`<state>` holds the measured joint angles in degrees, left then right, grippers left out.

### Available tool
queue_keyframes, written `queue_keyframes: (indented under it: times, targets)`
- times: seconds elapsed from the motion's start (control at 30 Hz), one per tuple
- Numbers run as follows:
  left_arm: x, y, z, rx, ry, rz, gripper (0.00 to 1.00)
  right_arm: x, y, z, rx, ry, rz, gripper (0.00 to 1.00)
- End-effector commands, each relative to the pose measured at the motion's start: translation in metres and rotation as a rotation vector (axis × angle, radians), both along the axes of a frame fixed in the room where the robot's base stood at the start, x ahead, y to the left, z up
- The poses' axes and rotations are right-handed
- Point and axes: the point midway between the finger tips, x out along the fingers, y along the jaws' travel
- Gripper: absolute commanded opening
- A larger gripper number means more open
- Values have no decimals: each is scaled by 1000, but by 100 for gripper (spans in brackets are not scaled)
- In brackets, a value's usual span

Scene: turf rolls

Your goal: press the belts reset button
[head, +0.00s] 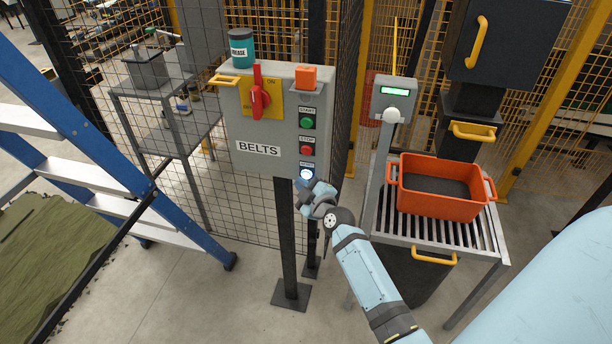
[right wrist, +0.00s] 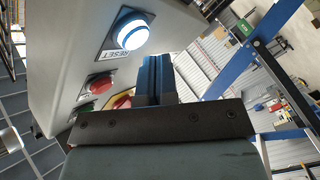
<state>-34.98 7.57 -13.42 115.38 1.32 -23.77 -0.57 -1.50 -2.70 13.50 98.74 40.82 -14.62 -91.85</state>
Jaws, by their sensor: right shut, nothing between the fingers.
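The grey BELTS control box (head: 258,157) stands on a dark post in the head view. Its reset button (head: 306,173) is at the bottom of the right column and glows white. In the right wrist view the lit reset button (right wrist: 133,30) shows above its RESET label (right wrist: 118,53). My right gripper (head: 306,188) is shut and empty, just below and in front of the reset button. In the right wrist view its closed fingers (right wrist: 155,78) lie beside the button, apart from it in the picture. Whether they touch the box I cannot tell. My left gripper is not in view.
Above reset are the red stop button (head: 307,149) and green start button (head: 307,122). A red rotary switch (head: 260,92) sits on the box, a grease tin (head: 242,48) on top. An orange crate (head: 440,205) stands right; a blue ladder (head: 120,155) left.

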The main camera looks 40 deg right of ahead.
Motion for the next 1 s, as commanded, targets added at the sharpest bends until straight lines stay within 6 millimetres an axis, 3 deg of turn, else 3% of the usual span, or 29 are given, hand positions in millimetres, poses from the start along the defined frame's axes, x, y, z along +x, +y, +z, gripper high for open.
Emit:
queue_keyframes:
  times: [1.0]
  targets:
    - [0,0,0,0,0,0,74,6,-7,0,0,0,0,0]
